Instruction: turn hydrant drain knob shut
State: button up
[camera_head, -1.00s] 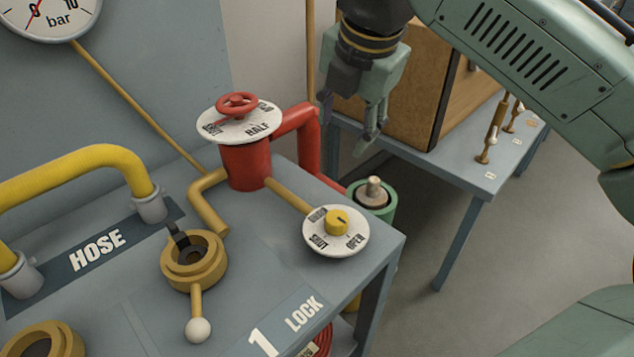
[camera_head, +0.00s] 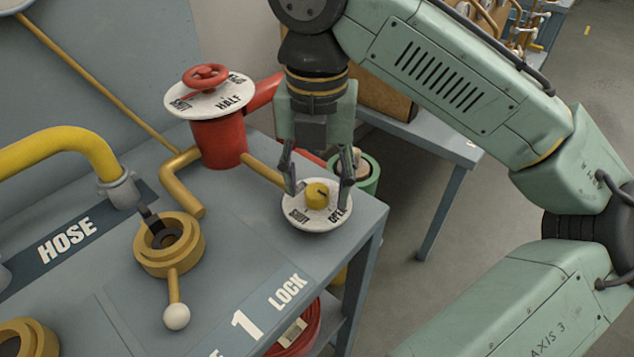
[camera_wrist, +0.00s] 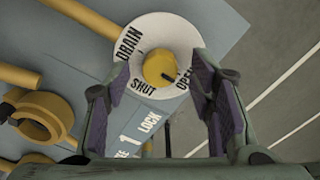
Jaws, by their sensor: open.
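The yellow drain knob (camera_head: 317,196) sits at the middle of a round white dial (camera_head: 318,223) marked SHUT and OPEN. In the wrist view the knob (camera_wrist: 158,67) is on its dial (camera_wrist: 160,24), where the word DRAIN also shows. A dark mark on the knob points toward OPEN there. My gripper (camera_head: 318,197) points down over the dial, open, with one finger on each side of the knob. In the wrist view my gripper (camera_wrist: 160,78) has a clear gap on both sides of the knob. Whether the fingertips touch the dial, I cannot tell.
The red hydrant (camera_head: 219,143) with its HALF dial (camera_head: 190,96) and red handwheel (camera_head: 205,77) stands behind left. A brass ring fitting (camera_head: 168,262) with a white-balled lever and a yellow hose (camera_head: 60,145) lie left. The bench's right edge is close to the dial.

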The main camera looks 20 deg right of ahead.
jog(key=shift+f, duration=0.35)
jog(key=shift+c, duration=0.4)
jog(key=c, duration=1.1)
